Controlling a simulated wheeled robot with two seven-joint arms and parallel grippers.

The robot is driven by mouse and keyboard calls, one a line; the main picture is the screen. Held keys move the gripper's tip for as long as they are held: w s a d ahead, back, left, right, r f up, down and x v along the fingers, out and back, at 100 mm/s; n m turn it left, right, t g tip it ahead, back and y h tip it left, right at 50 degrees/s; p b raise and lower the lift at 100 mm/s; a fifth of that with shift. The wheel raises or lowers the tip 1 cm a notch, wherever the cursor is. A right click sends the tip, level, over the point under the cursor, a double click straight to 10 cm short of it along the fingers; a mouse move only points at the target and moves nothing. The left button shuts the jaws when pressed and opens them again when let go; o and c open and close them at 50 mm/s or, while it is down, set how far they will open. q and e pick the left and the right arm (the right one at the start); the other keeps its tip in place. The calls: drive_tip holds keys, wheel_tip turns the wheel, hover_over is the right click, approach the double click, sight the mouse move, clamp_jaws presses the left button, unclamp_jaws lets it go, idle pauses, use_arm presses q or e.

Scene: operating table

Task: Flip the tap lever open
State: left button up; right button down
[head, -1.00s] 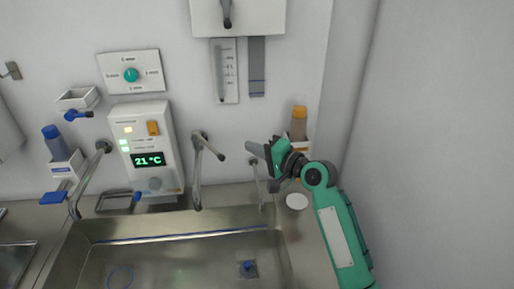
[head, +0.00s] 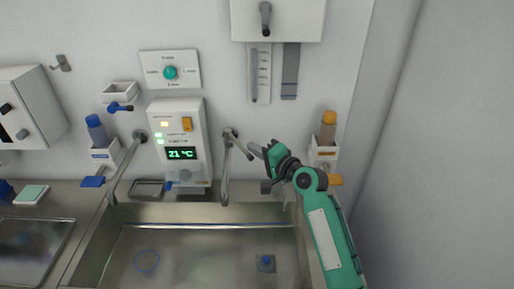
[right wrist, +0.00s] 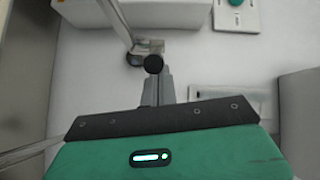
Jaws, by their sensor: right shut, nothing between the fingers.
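The middle tap (head: 225,180) is a grey metal pipe fixed to the wall above the sink. Its thin lever (head: 240,148) slants down to the right and ends in a dark tip. My right gripper (head: 256,149) is shut and empty, its fingertips right by the lever's tip. In the right wrist view the lever's round black knob (right wrist: 153,64) shows just beyond the shut fingers (right wrist: 158,88). I cannot tell whether they touch. The tap pipe (right wrist: 119,22) runs up to the left there. My left gripper is not in view.
The steel sink (head: 200,212) lies below, with another tap (head: 125,168) to the left. A temperature panel (head: 180,130) reading 21 °C hangs left of the middle tap.

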drive_tip(key=shift+s+a, duration=0.1)
drive_tip(key=shift+s+a, duration=0.15)
drive_tip(key=shift+a, duration=0.05)
drive_tip(key=shift+s+a+p, duration=0.1)
drive_tip(key=shift+p, duration=0.2)
drive_tip(key=shift+s+a+p, duration=0.4)
drive_tip(key=shift+a+p, duration=0.05)
drive_tip(key=shift+a, duration=0.45)
drive_tip(key=shift+s+a+p, duration=0.4)
drive_tip(key=shift+a+p, duration=0.05)
drive_tip(key=shift+a, duration=0.45)
drive_tip(key=shift+s+a+p, duration=0.4)
drive_tip(key=shift+a+p, duration=0.05)
drive_tip(key=shift+a, duration=0.45)
